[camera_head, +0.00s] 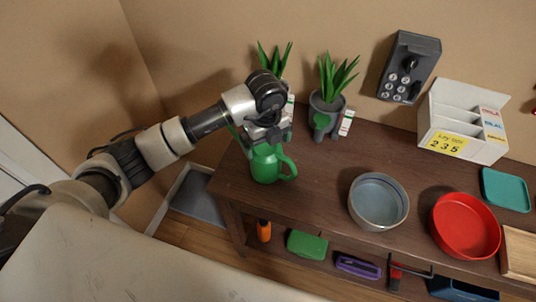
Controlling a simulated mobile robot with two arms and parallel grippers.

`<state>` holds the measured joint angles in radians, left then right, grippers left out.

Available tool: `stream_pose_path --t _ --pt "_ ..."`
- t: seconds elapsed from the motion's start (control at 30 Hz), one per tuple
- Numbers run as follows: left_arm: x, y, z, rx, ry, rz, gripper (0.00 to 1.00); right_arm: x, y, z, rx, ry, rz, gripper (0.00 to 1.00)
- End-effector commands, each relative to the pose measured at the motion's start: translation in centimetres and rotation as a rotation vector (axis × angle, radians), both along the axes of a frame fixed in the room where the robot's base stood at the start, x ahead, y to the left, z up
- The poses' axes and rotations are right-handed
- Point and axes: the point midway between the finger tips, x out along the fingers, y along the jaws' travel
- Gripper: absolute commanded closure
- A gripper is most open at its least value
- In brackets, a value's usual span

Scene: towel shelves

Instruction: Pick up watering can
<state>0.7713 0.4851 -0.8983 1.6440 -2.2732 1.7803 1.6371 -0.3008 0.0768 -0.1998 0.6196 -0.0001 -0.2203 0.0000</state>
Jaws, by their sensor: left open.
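The green watering can (264,166) stands on the left part of the brown wooden table (330,170), with its handle (288,168) toward the right. My left arm comes in from the left. My left gripper (262,133) is open and right above the can, at its top. The gripper hides the upper part of the can, and I cannot tell whether the fingers touch it. My right gripper does not show.
Two potted plants (328,98) stand behind, one partly hidden by my gripper. A grey round bowl (378,203), a red round tray (465,226), a teal tray (505,190) and a white divided box (462,125) are to the right. Several items lie on the lower shelf.

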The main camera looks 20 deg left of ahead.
Motion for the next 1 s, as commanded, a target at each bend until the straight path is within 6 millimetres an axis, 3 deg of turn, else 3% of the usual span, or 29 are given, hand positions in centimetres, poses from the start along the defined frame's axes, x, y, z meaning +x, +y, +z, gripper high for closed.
stream_pose_path --t 0.3,0.6,0.93,1.0 --pt "-0.3 0.0 -4.2 -0.001 0.002 0.0 0.0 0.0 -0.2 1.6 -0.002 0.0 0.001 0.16" --pt "-0.3 0.0 -4.9 -0.001 0.001 -0.002 0.0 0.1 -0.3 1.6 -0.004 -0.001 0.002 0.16" --pt "-0.3 0.0 -4.8 -0.001 0.0 -0.001 0.51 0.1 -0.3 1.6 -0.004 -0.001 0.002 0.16" --pt "-0.2 0.0 -4.7 -0.002 -0.002 -0.002 0.51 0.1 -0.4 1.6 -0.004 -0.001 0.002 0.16"
